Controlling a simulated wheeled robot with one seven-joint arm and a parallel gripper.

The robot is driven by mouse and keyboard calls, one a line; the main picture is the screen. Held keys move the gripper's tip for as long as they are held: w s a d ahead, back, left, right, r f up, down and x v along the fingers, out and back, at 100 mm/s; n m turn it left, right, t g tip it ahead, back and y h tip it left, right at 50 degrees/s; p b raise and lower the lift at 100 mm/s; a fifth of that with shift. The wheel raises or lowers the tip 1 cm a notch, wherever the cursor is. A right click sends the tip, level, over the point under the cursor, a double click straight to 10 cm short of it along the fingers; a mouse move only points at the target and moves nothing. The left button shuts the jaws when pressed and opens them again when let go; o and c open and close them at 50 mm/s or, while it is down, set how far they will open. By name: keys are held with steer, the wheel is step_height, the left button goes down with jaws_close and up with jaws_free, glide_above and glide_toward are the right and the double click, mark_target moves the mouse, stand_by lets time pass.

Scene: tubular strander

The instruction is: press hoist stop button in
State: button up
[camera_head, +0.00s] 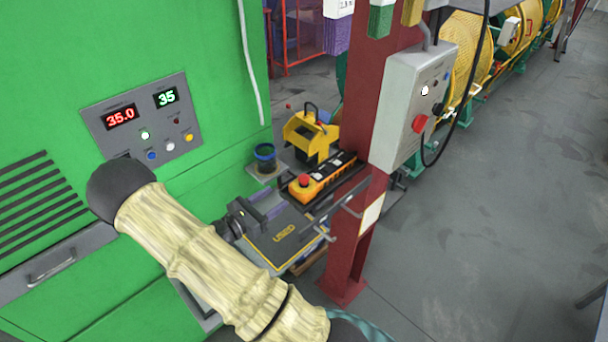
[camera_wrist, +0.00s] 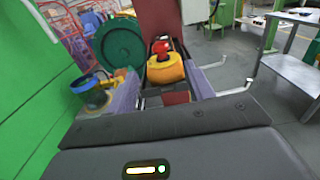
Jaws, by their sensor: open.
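A yellow and black hoist pendant (camera_head: 325,180) lies near the foot of a dark red column. Its round red stop button (camera_head: 304,180) is on the near end. In the wrist view the red button (camera_wrist: 161,47) stands on the yellow pendant end (camera_wrist: 165,72), ahead of my gripper. My gripper (camera_wrist: 163,92) is open, with a pale purple-grey finger on either side and nothing between them. In the head view my gripper (camera_head: 269,203) is small, just left of and below the pendant. A gap appears to remain between the fingers and the button.
The dark red column (camera_head: 355,215) stands right of the pendant, carrying a grey control box (camera_head: 407,105) with another red button (camera_head: 419,123). A green cabinet (camera_head: 60,90) is at left. A dark blue pot (camera_head: 264,158) and a yellow machine (camera_head: 310,135) are close by. Bent metal bars flank the pendant.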

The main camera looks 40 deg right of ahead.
mark_target(304, 176)
steer(key=d+p, duration=0.1)
steer(key=d, duration=0.3)
steer(key=d+p, duration=0.2)
steer(key=d, duration=0.2)
steer(key=w+d+p, duration=0.1)
steer(key=d, duration=0.3)
steer(key=shift+d+p, duration=0.25)
steer(key=shift+p, duration=0.15)
steer(key=shift+c, duration=0.2)
